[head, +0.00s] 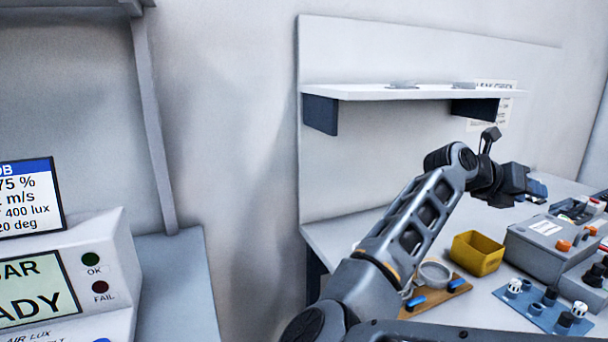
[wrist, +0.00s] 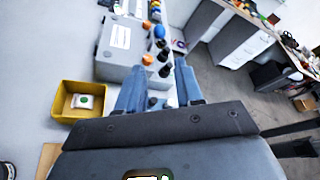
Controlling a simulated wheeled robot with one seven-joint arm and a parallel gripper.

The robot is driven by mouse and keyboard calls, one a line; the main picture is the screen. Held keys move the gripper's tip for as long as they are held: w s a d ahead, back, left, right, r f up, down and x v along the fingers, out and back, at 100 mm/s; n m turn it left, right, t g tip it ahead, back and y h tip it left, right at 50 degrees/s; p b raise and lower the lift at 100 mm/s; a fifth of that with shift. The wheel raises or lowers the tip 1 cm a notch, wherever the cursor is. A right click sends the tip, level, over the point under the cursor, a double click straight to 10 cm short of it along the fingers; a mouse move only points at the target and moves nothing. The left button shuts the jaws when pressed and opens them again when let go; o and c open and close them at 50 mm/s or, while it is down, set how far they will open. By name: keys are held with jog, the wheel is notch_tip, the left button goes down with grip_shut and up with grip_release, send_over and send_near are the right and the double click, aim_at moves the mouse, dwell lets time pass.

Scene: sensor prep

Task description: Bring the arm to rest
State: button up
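My arm (head: 412,222) reaches up and to the right across the head view, above the bench. My gripper (head: 537,190) is at its end, over the right part of the bench. In the wrist view, the two blue fingers of my gripper (wrist: 160,78) stand apart with a clear gap. Nothing shows held between them; a grey box and small knobs show beyond. The fingertips are small in the head view.
A yellow bin (head: 476,253) stands on the bench below my arm; the wrist view shows a white, green-dotted piece (wrist: 83,101) inside. A grey box (head: 545,243) is right of it. A blue plate (head: 538,306) holds several knobs. A white shelf (head: 420,92) hangs behind.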

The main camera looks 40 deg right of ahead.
jog(key=s+a+r+n+g+h, duration=0.2)
jog(key=s+a+r+n+h, duration=0.2)
jog(key=r+n+h, duration=0.45)
jog(key=w+a+f+n+t+h, duration=0.1)
jog(key=w+a+n+t+h, duration=0.1)
jog(key=a+n+t, duration=0.6)
jog(key=w+a+n+t+h, duration=0.2)
jog(key=a+n+t+h, duration=0.1)
jog(key=n+t, duration=0.7)
jog(key=s+a+f+n+t+y, duration=0.2)
jog(key=a+f+n+t+y, duration=0.45)
jog(key=a+n+y, duration=0.3)
jog(key=s+a+f+n+t+y, duration=0.2)
jog(key=a+f+n+t+y, duration=0.5)
jog(key=n+y, duration=0.4)
jog(key=s+a+f+n+g+y, duration=0.2)
jog(key=s+a+f+g+y, duration=0.1)
jog(key=s+a, duration=0.5)
jog(key=s+a+f+n+g+y, duration=0.2)
jog(key=s+a+f+n+g, duration=0.1)
jog(key=s+a+f+g, duration=0.2)
notch_tip(320, 180, down, 2)
jog(key=s+a, duration=0.2)
jog(key=a, duration=0.1)
jog(key=shift+s+f+y, duration=0.25)
jog(key=shift+s+y, duration=0.1)
jog(key=shift+y, duration=0.05)
